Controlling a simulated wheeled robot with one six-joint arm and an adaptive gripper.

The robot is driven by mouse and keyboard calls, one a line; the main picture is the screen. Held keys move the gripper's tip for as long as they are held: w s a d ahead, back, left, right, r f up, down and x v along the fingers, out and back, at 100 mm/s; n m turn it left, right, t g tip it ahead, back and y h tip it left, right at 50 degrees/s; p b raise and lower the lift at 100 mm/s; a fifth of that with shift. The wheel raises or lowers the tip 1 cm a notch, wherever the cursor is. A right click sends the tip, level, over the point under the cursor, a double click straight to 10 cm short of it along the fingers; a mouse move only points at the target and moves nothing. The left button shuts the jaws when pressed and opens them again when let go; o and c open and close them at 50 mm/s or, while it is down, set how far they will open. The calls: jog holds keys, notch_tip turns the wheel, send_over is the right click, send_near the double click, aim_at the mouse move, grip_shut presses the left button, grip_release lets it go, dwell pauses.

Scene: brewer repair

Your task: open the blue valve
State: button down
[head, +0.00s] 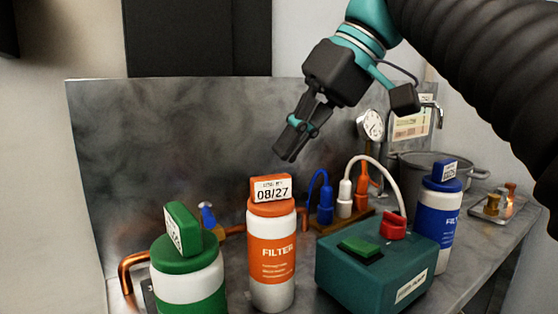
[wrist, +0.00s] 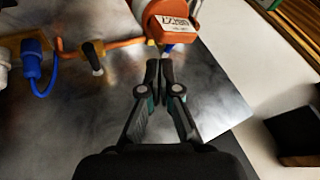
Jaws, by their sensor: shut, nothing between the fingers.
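The blue valve (head: 208,215) is a small blue handle on the copper pipe, between the green filter and the orange filter in the head view. Its lower part is partly hidden by the green filter. In the wrist view a small blue and white piece shows just below the orange cap; I cannot tell for sure that it is this valve. My gripper (head: 287,155) is shut and empty, in the air in front of the metal back panel. It is above and to the right of the blue valve, clear of it. Its closed fingers also show in the wrist view (wrist: 160,70).
The orange filter (head: 271,255), green filter (head: 188,285) and blue filter (head: 436,225) stand on the bench. A teal box (head: 375,262) with green and red switches stands at front right. A dark-handled valve (wrist: 94,57) and blue plug (wrist: 32,65) show in the wrist view.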

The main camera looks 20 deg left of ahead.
jog(key=shift+d+r, duration=0.15)
jog(key=shift+r, duration=0.1)
jog(key=w+d+f+n+t+h, duration=0.1)
jog(key=w+d+n, duration=0.5)
jog(key=w+d, duration=0.1)
jog(key=shift+w+d+f+t, duration=0.2)
jog(key=shift+w+f+t, duration=0.15)
jog(key=shift+w, duration=0.4)
